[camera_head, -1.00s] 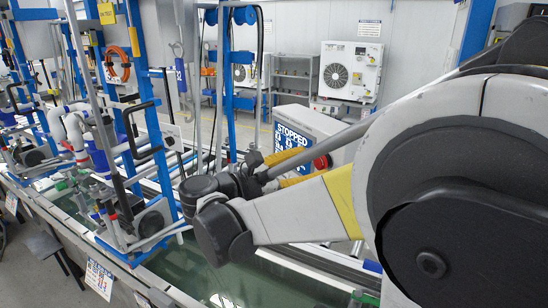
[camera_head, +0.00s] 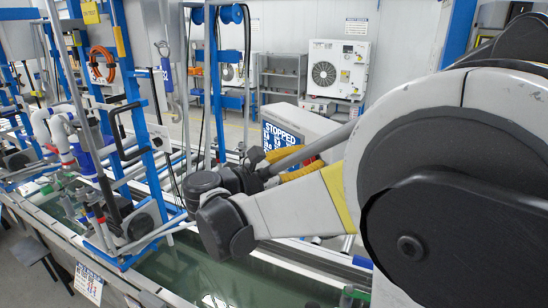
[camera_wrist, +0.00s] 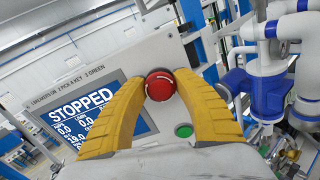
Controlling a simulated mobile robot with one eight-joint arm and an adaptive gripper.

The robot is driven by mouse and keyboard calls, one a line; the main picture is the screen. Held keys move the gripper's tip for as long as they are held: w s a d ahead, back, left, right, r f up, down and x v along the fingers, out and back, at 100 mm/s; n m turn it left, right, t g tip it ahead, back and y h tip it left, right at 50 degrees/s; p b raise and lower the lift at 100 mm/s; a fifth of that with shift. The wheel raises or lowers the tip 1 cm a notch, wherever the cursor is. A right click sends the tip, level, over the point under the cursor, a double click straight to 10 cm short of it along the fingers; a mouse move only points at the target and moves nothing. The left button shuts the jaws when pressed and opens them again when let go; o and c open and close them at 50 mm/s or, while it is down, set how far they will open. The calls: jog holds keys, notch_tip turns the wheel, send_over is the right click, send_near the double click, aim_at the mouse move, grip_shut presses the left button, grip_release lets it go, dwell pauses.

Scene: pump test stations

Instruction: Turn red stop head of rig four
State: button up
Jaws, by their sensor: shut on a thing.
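The red stop head (camera_wrist: 160,85) is a round red knob on a light grey control box (camera_wrist: 165,58). In the wrist view my gripper (camera_wrist: 160,83) has one yellow finger on each side of it, shut on the knob. The white marks on the knob's face show, but its base is hidden. In the head view the box (camera_head: 303,122) stands beyond the water tank, with its STOPPED screen (camera_head: 279,138) facing left. My yellow fingers (camera_head: 292,164) reach to its face. My arm hides most of the knob there.
A green button (camera_wrist: 183,130) sits below the red head, close to my right finger. The STOPPED screen (camera_wrist: 80,110) is to the left. White and blue pipework (camera_wrist: 265,85) stands close on the right. The open water tank (camera_head: 190,275) lies under my arm.

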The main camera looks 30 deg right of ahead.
jog(key=shift+m, duration=0.3)
jog(key=m, duration=0.5)
jog(key=shift+b, duration=0.3)
jog(key=shift+m, duration=0.7)
jog(key=shift+c, duration=0.2)
jog(key=o, duration=1.2)
jog(key=a, duration=1.2)
jog(key=shift+s, duration=0.1)
